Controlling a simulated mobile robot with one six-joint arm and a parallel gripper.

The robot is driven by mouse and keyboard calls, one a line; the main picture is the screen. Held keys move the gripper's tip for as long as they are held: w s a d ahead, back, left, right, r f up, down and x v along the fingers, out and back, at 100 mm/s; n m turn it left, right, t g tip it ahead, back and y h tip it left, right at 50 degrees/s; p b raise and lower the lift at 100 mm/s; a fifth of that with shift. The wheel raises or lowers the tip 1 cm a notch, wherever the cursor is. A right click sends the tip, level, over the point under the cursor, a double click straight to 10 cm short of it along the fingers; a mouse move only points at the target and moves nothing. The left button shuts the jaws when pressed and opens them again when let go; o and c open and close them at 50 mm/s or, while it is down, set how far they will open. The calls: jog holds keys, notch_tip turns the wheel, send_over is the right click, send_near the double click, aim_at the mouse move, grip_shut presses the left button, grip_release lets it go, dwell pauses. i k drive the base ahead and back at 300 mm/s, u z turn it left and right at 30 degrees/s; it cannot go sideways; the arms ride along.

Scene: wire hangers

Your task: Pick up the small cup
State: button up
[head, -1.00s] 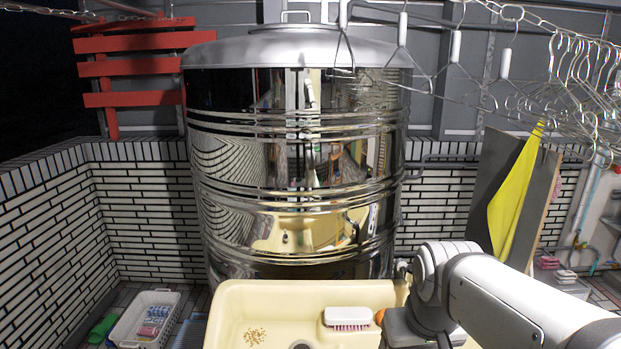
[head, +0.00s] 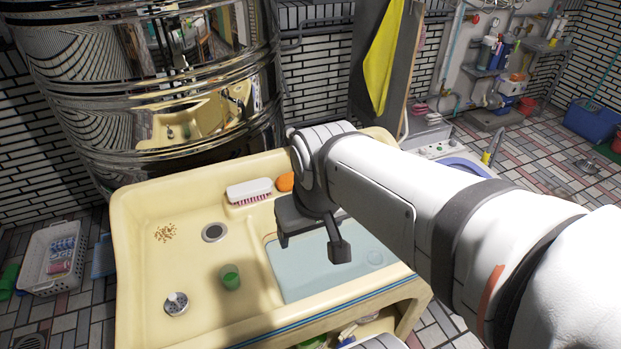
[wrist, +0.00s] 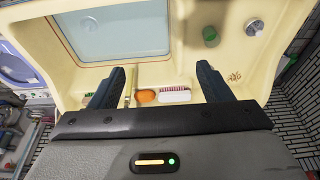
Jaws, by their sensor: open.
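A small green cup (head: 230,276) stands in the cream sink basin (head: 150,290), left of the pale blue board area, in the head view. In the wrist view the green cup (wrist: 210,36) is at the upper right, beyond my fingers. My gripper (head: 312,243) is above the right part of the sink, to the right of the cup and apart from it. In the wrist view my gripper (wrist: 158,82) has its two dark fingers spread wide with nothing held between them.
A white brush (head: 249,190) and an orange soap (head: 285,182) lie on the sink's back ledge. A metal drain (head: 214,232) and a round metal piece (head: 176,303) are near the cup. A shiny steel tank (head: 160,90) stands behind. The basin around the cup is mostly clear.

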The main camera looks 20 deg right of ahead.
aim_at(229, 274)
jog(key=z, duration=0.1)
jog(key=k, duration=0.5)
jog(key=u, duration=1.6)
jog(key=k, duration=1.3)
jog(key=z, duration=0.95)
jog(key=i, duration=1)
jog(key=z, duration=0.05)
